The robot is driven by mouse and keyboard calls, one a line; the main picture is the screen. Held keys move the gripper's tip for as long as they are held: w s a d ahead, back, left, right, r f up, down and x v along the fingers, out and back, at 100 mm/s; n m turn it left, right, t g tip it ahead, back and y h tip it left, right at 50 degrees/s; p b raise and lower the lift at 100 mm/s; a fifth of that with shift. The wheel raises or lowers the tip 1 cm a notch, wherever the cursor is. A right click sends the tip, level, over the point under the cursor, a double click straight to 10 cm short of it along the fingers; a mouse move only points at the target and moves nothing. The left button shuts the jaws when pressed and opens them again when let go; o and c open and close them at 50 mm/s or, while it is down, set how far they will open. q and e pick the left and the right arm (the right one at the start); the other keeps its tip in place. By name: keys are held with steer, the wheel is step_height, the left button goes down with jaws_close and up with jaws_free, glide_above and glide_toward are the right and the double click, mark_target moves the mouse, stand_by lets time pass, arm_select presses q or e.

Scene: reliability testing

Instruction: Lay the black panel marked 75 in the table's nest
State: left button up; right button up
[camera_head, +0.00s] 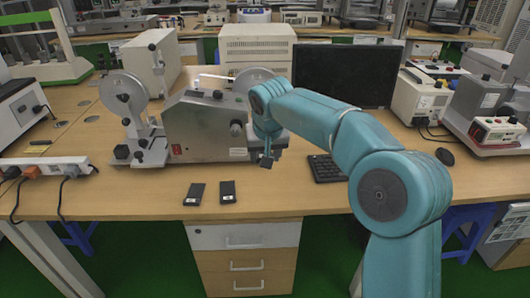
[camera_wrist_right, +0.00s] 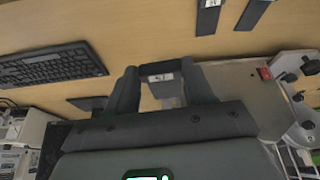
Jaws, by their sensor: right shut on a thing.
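My right gripper (camera_head: 265,158) is in front of the grey machine's right end, above the table (camera_head: 270,200). In the wrist view my right gripper (camera_wrist_right: 163,82) is shut on a small black panel (camera_wrist_right: 154,67) with a white label; its number is too small to read. Two more black panels with white labels, the left one (camera_head: 194,194) and the right one (camera_head: 228,192), lie side by side near the table's front edge. They also show at the top of the wrist view. Their numbers cannot be read. I cannot make out the nest. My left gripper is not in view.
The grey machine (camera_head: 205,128) with reel arms stands behind the two lying panels. A keyboard (camera_head: 327,168), a monitor (camera_head: 343,75) and a mouse (camera_head: 445,156) are to the right. A power strip (camera_head: 45,167) lies at left. The table's front strip is mostly clear.

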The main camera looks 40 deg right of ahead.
steer(key=shift+f+b, duration=5)
steer(key=shift+f, duration=1.7)
steer(key=shift+s, duration=0.1)
